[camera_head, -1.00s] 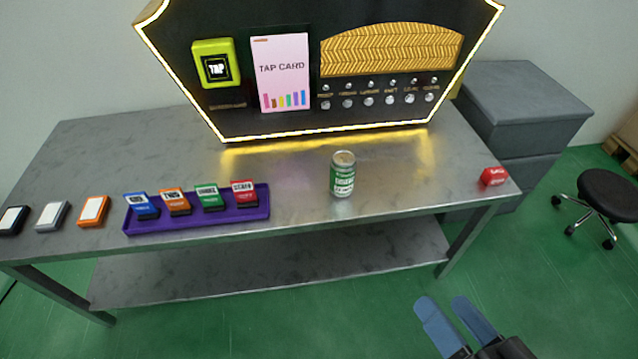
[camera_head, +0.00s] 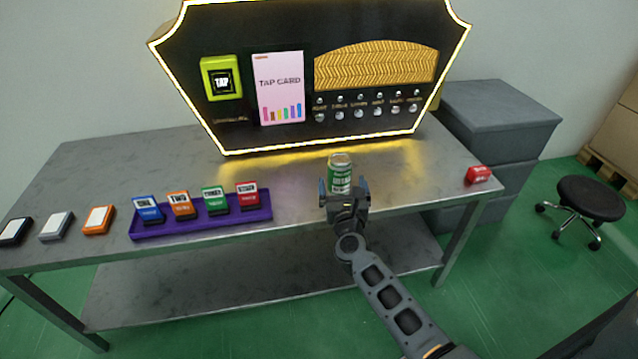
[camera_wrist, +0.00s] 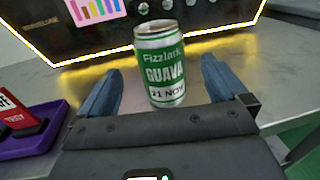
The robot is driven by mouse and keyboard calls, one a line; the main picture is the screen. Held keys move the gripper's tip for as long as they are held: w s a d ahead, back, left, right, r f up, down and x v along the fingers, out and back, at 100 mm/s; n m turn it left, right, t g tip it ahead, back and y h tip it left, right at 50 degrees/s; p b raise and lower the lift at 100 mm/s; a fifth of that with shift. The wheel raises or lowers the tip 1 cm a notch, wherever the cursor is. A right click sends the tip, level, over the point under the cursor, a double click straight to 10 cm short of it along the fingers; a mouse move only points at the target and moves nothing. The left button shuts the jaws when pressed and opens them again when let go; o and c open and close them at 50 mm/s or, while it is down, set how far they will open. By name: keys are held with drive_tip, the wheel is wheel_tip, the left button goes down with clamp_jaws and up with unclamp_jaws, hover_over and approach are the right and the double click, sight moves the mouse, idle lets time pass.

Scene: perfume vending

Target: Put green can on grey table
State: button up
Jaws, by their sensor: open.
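The green can (camera_head: 340,171) stands upright on the metal table near its front edge, below the lit panel. In the wrist view the can (camera_wrist: 162,68) is green and silver and reads "Fizzlark GUAVA". My gripper (camera_head: 344,186) is open at the can's near side, with a blue finger to its left and right. In the wrist view the open fingers (camera_wrist: 160,88) flank the can, with gaps on both sides. The grey metal table (camera_head: 110,172) carries the can. A grey cabinet-like block (camera_head: 500,110) stands behind its right end.
A purple tray (camera_head: 205,228) with several coloured boxes lies left of the can. Orange, grey and black boxes lie farther left. The lit machine (camera_head: 235,125) stands behind. A black stool (camera_head: 590,195) is at right.

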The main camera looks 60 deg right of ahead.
sight(340, 178)
drive_tip(key=x, duration=0.3)
drive_tip(key=shift+w, duration=0.15)
drive_tip(key=x, duration=0.5)
drive_tip(key=c, duration=1.2)
drive_tip(key=shift+c, duration=1.2)
drive_tip(key=shift+r, duration=0.15)
